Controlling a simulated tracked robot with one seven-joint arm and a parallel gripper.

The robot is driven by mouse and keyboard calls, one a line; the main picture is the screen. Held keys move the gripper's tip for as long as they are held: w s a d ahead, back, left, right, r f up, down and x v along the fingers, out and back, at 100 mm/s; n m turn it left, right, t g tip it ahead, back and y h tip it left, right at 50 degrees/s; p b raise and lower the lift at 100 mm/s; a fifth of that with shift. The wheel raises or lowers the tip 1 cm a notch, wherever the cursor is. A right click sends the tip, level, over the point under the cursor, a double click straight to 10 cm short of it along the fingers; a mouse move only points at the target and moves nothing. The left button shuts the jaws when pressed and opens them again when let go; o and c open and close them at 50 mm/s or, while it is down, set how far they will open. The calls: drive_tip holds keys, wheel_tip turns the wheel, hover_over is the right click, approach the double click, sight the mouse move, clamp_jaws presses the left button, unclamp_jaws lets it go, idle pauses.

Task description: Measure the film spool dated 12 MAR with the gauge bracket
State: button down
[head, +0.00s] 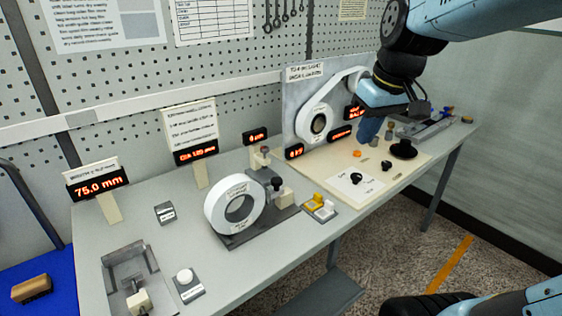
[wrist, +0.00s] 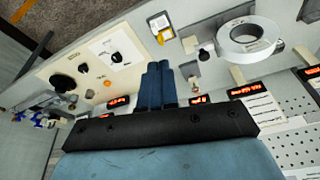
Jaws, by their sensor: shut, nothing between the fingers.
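A white ring-shaped film spool (head: 213,205) stands upright on a dark base on the bench; it also shows in the wrist view (wrist: 232,48). Another white roll (head: 306,122) is on the upright panel at the back. Their labels are too small to read a date. A grey bracket-like fixture with a pale block (head: 113,272) lies at the bench's front left and may be the gauge bracket. A display (head: 97,188) behind it reads 75.0 mm. My gripper (head: 368,138) is shut and empty above the cream panel, right of the spool; its blue fingers (wrist: 159,68) touch in the wrist view.
The cream panel (head: 335,190) carries black knobs and an orange button. A yellow-and-white switch block (head: 320,207) stands beside it. A grey box with a white button (head: 188,284) is at the front. Several red displays stand along the back. Bench surface left of the spool is mostly clear.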

drive_tip(key=w+a+f+n+g+y, duration=0.3)
drive_tip(key=w+a+f+n, duration=0.15)
drive_tip(key=w, duration=0.65)
drive_tip(key=w+a+f+n+g+y, duration=0.25)
drive_tip(key=w+f+n, duration=0.3)
drive_tip(key=w, duration=0.55)
drive_tip(key=shift+m+h, duration=0.25)
drive_tip(key=shift+m, duration=0.05)
drive_tip(key=shift+s+a+f, duration=0.95)
drive_tip(key=shift+a+f, duration=0.35)
drive_tip(key=shift+f, duration=0.2)
drive_tip(key=shift+s+a+f, duration=0.95)
drive_tip(key=shift+a+f, duration=0.3)
drive_tip(key=shift+f, duration=0.25)
drive_tip(key=shift+s+a+f, duration=0.95)
drive_tip(key=shift+a+f, duration=0.35)
drive_tip(key=shift+f, duration=0.2)
